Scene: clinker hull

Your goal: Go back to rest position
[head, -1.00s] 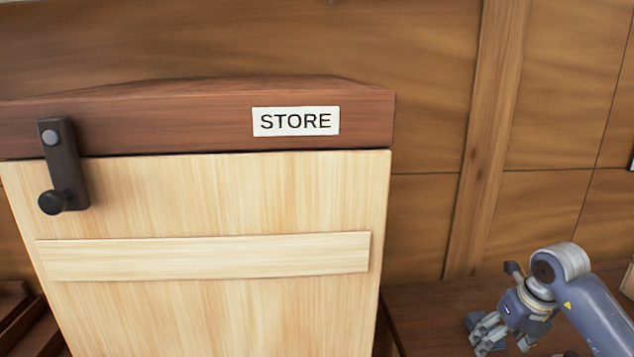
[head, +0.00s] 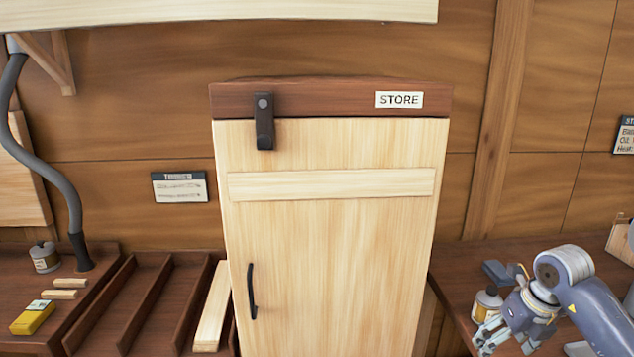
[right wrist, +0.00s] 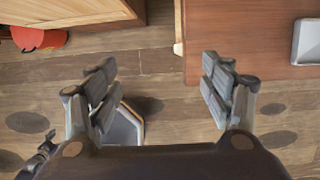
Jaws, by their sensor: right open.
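My right gripper (head: 497,337) is at the lower right of the head view, in front of the bench to the right of the cabinet. In the right wrist view my right gripper (right wrist: 160,95) has its two fingers spread wide, with nothing between them but the floor below. My left gripper is not in view. The pale wooden STORE cabinet (head: 340,240) stands in the middle with its door shut. Its dark latch (head: 264,125) hangs down at the top left, and a black handle (head: 251,290) is on the door's left side.
A right bench (head: 455,275) holds a small jar (head: 487,303) close behind my right gripper. At left, a bench with slotted trays (head: 140,300) carries a yellow block (head: 33,317), a jar (head: 45,257) and wood pieces. A grey hose (head: 45,160) hangs there. Floor (right wrist: 150,70) lies below my gripper.

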